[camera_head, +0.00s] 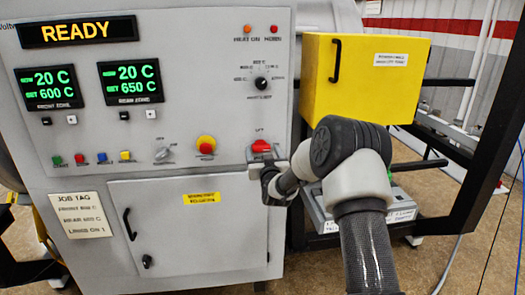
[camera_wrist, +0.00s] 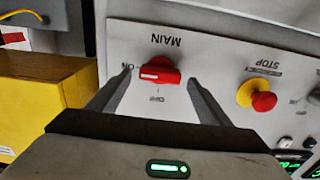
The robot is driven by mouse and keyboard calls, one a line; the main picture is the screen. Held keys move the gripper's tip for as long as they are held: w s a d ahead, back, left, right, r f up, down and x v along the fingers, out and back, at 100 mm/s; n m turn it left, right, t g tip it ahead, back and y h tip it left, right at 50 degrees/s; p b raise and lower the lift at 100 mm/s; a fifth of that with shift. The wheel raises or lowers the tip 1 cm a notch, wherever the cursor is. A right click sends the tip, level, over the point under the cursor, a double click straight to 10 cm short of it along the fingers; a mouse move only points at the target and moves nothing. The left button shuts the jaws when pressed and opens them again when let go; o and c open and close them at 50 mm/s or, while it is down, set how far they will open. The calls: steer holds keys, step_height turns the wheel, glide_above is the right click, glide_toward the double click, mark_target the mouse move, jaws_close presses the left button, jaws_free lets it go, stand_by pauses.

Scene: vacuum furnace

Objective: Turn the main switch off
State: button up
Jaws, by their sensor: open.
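The main switch is a red knob on a pale plate on the panel front. In the wrist view the knob (camera_wrist: 160,72) lies nearly crosswise, its white mark toward the ON label at left; OFF is printed below it, and the lettering is upside down. In the head view the knob (camera_head: 261,146) shows at the panel's right edge, its lower surroundings hidden by my gripper. My gripper (camera_wrist: 160,77) is open and empty, with one finger on each side of the knob and a visible gap to both. It also shows in the head view (camera_head: 268,170).
A yellow emergency stop with a red button (camera_head: 206,145) sits left of the switch; it also shows in the wrist view (camera_wrist: 257,96). A yellow box (camera_head: 350,80) stands right of the panel. A cabinet door (camera_head: 190,225) is below. The display (camera_head: 78,32) reads READY.

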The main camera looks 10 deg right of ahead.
steer(key=shift+w, duration=0.35)
steer(key=c, duration=1)
steer(key=shift+c, duration=0.2)
